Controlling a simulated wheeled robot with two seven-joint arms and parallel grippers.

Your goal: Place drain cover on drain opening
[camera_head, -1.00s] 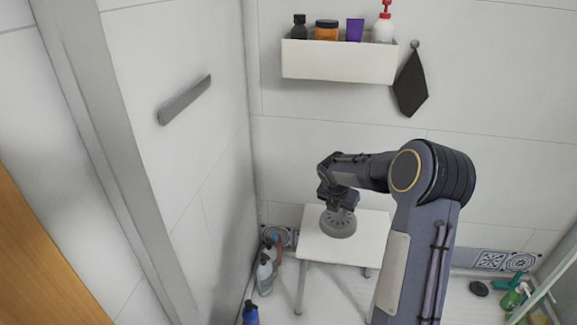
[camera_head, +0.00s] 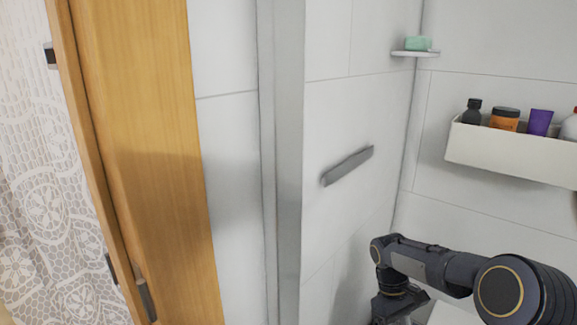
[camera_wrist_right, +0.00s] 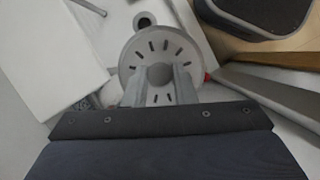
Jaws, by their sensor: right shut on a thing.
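The drain cover (camera_wrist_right: 188,52) is a round grey disc with dark radial slots and a raised middle knob. My right gripper (camera_wrist_right: 159,76) is shut on this knob in the right wrist view and holds the cover. In the head view my right arm is at the lower right, and the cover is out of sight. My left gripper is not in view.
A white table (camera_wrist_right: 45,55) stands at the left in the right wrist view. In the head view a wooden door frame (camera_head: 150,130), a grey wall bar (camera_head: 348,166) and a white shelf with bottles (camera_head: 500,149) show.

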